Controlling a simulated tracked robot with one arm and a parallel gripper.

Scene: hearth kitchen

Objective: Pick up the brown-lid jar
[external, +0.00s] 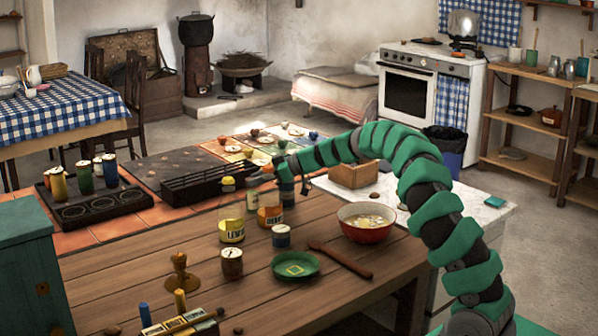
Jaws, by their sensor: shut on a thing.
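The brown-lid jar (270,213) is a clear glass jar with orange-brown contents and a pale label, upright near the far edge of the wooden counter. The fingers are small and dark here, and the exact contact is hard to see. Whether the jar's base touches the counter cannot be told. A similar glass jar with a yellow label (232,230) and a yellowish lid stands just to its left.
A dark rack (205,184) lies behind the jars. The counter's middle left is clear.

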